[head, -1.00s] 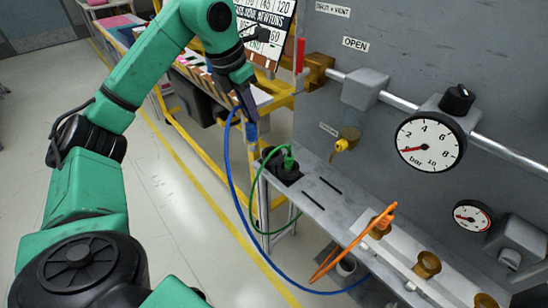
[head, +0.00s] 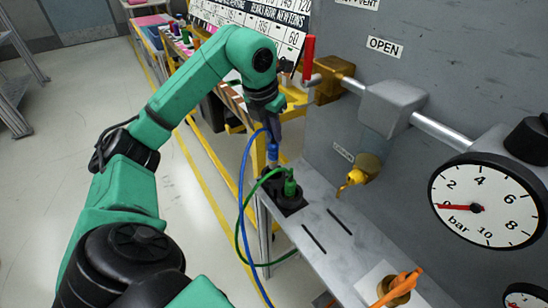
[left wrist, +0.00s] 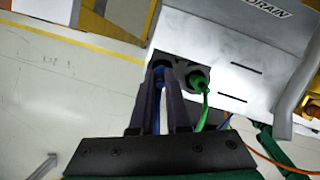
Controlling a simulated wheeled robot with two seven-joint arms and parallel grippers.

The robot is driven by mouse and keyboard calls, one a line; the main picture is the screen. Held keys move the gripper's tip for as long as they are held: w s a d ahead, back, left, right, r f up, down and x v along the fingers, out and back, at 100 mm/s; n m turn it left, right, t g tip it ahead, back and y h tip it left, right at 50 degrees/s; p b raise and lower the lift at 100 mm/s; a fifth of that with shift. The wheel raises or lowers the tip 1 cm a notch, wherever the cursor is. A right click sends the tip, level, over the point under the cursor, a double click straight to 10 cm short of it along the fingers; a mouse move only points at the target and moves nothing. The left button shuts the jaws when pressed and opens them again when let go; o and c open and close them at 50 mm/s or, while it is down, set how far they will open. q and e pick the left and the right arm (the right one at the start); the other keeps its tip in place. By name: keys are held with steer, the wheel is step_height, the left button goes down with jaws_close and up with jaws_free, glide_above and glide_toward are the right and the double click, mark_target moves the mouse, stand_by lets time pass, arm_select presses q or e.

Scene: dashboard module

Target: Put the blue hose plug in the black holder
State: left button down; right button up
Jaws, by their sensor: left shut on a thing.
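The blue hose plug (head: 272,153) is held upright between the fingers of my left gripper (head: 272,132), with its blue hose hanging in a loop. The blue plug is at the holder's back left part, beside the green plug. I cannot tell whether its lower end is above the holder or inside it. In the left wrist view, the gripper fingers (left wrist: 162,72) hide most of the blue plug and overlap the black holder (left wrist: 180,70).
A yellow nozzle (head: 358,178) and an orange hooked hose end (head: 400,287) stand to the right. A pressure gauge (head: 487,200) and a pipe are on the grey panel. The green hose (head: 262,182) loops close to the blue hose (head: 243,190).

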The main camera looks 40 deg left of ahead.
mark_target(273, 152)
arm_select(q)
step_height(273, 152, down, 3)
steer(key=shift+r, duration=0.1)
step_height(273, 152, down, 4)
steer(key=shift+s+r+b, duration=0.1)
steer(key=shift+r+b, duration=0.1)
steer(key=shift+b, duration=0.25)
arm_select(e)
steer(key=shift+w+a+f, duration=0.25)
steer(key=shift+w+f, duration=0.3)
steer(key=shift+w, duration=0.3)
arm_select(q)
steer(key=shift+f, duration=0.1)
arm_select(e)
steer(key=shift+f, duration=0.1)
arm_select(q)
steer(key=c, duration=0.9)
jaws_free()
arm_select(e)
steer(key=shift+s, duration=0.15)
